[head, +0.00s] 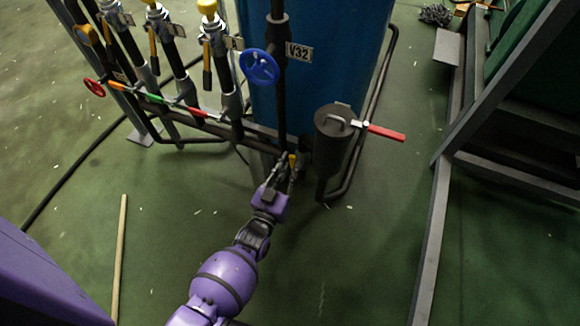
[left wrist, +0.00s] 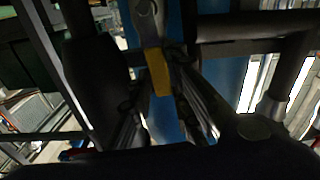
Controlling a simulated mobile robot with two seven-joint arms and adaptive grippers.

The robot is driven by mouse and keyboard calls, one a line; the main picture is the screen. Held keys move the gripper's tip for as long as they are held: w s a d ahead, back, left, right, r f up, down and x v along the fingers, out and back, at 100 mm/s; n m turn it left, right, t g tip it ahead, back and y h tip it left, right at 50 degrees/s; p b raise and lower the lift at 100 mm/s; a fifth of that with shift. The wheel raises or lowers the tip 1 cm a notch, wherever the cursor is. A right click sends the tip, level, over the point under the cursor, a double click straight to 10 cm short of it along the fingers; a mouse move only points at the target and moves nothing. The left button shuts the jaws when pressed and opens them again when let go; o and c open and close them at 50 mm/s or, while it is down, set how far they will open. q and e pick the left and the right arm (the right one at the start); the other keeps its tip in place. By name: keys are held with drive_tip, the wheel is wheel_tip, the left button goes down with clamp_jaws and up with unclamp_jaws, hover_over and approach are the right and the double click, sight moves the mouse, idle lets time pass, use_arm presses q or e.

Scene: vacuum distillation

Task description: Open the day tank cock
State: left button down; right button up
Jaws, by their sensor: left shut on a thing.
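A small yellow handle (head: 292,160) sits low on the pipework in front of the blue tank (head: 315,60), left of a dark grey cylindrical pot (head: 333,140). My left gripper (head: 284,174) reaches it from below and is shut on it. In the left wrist view the yellow handle (left wrist: 158,72) hangs below a grey metal piece (left wrist: 149,18), between the fingers of my left gripper (left wrist: 160,88). The exact finger contact and the cock's body are dark and partly hidden. My right gripper is in neither view.
A red lever (head: 385,132) sticks out right from the pot. A blue handwheel (head: 260,66) is by the V32 plate (head: 299,52). Several yellow-topped valves stand at upper left. A grey steel frame (head: 437,200) is at right. The green floor in front is mostly clear, except a wooden stick (head: 120,250).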

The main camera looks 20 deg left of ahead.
use_arm(q)
drive_tip(key=shift+d, duration=0.15)
idle(0.4)
drive_tip(key=c, duration=1.6)
unclamp_jaws()
drive_tip(key=shift+c, duration=0.2)
